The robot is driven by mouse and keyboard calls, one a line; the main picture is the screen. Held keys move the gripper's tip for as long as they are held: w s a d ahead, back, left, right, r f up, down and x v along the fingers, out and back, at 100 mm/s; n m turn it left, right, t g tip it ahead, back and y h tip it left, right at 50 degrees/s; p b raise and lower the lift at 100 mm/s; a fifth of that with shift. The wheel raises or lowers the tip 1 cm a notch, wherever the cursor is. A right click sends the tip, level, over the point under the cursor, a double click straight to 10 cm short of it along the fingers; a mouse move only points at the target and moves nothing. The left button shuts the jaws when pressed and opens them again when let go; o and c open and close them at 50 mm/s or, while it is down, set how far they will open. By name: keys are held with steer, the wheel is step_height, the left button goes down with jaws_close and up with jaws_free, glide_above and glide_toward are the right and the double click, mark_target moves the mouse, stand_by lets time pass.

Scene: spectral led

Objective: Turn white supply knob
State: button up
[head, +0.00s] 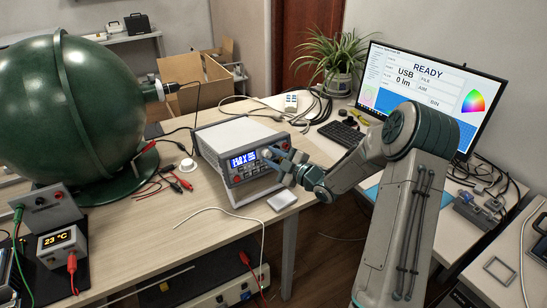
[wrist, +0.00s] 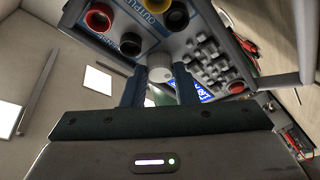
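The white supply (head: 243,140) is a pale box with a lit blue display, standing near the front right corner of the table. My gripper (head: 281,158) is at the right end of its front panel and partly hides the controls there. In the wrist view, a light grey-white knob (wrist: 160,74) shows between the two fingertips of my gripper (wrist: 159,80). The fingers are apart, with a small gap visible beside the knob. Whether either finger touches it I cannot tell.
Coloured output sockets (wrist: 138,22) and a keypad (wrist: 208,62) flank the knob. A small white pad (head: 282,201) lies at the table edge. A monitor (head: 425,85) stands right.

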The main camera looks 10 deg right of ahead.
steer(key=shift+c, duration=1.1)
steer(key=shift+f+m+b, duration=0.2)
steer(key=shift+m+b, duration=0.1)
steer(key=shift+b, duration=0.45)
steer(key=shift+r+m+t+b, duration=0.15)
steer(key=shift+m+t+b, duration=0.15)
steer(key=shift+m+b, duration=0.5)
steer(key=o, duration=0.7)
steer(key=shift+s, duration=0.1)
steer(key=b+v, duration=0.1)
steer(key=v, duration=1.2)
steer(key=shift+s+d+r, duration=0.1)
steer(key=shift+s+d, duration=0.1)
steer(key=shift+s, duration=0.15)
